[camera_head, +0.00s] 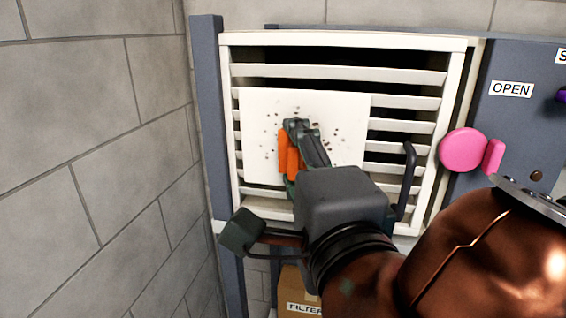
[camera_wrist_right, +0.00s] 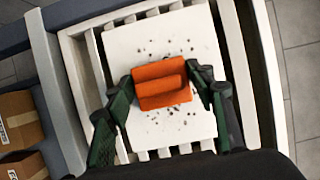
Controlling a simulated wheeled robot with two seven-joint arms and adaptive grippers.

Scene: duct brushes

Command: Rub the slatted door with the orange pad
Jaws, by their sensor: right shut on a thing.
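The slatted door (camera_head: 408,75) is white, with horizontal slats and a dark handle (camera_head: 407,180) at its right side. A white panel (camera_head: 258,110) with scattered dark specks covers the left and middle slats. My right gripper (camera_head: 292,150) is in front of the panel, shut on the orange pad (camera_head: 284,155). In the right wrist view, the orange pad (camera_wrist_right: 161,84) sits between the two fingers, over the specked panel (camera_wrist_right: 200,40). Specks show above and below the pad. Whether the pad touches the panel I cannot tell. My left gripper is not in view.
A grey brick wall (camera_head: 90,150) stands close on the left. A blue-grey post (camera_head: 207,110) borders the door. A pink round knob (camera_head: 462,150) and an "OPEN" label (camera_head: 511,89) are to the right. A cardboard box (camera_head: 292,285) sits below.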

